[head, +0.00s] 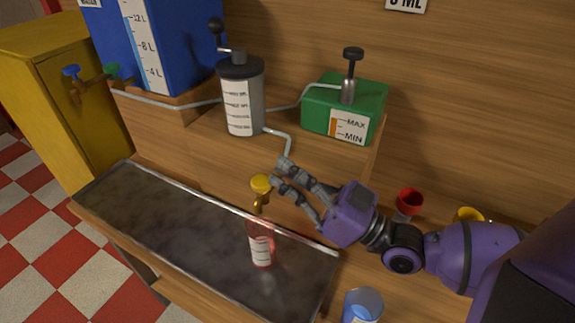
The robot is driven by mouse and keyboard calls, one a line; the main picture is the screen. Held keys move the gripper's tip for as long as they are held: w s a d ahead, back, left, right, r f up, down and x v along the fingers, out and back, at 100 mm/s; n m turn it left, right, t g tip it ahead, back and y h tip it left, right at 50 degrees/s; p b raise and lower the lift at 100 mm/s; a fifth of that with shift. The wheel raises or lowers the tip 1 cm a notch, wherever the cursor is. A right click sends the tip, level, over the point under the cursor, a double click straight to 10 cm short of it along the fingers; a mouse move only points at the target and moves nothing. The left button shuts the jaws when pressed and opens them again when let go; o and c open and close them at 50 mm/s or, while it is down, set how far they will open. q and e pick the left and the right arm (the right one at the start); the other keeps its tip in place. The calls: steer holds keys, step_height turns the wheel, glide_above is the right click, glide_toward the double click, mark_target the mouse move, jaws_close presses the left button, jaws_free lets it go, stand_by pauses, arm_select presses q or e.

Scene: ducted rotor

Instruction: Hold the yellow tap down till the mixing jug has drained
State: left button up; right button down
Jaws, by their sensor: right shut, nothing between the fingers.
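The mixing jug (242,112) is a grey cylinder with a black lid, a crank and a marked white label, standing on the wooden shelf. Its liquid level cannot be made out. A thin pipe runs from it down toward the yellow tap (261,184) on the shelf's front. A clear reddish container (261,244) with a white label stands below the tap in the dark tray (180,221). My right gripper (280,171) is shut and empty, its fingertips just right of and above the tap; I cannot tell whether they touch it. My left gripper is out of view.
A green box (330,97) with a black-knobbed pump stands right of the jug. Red (409,201), yellow (468,214) and blue (362,305) cups stand near my right arm.

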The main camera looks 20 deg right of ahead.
steer(key=shift+f, duration=0.15)
step_height(320, 180, up, 5)
steer(key=p, duration=0.3)
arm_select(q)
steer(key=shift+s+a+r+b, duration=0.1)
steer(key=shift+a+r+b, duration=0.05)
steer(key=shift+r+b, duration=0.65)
arm_select(e)
steer(key=v, duration=1)
steer(key=shift+f, duration=0.35)
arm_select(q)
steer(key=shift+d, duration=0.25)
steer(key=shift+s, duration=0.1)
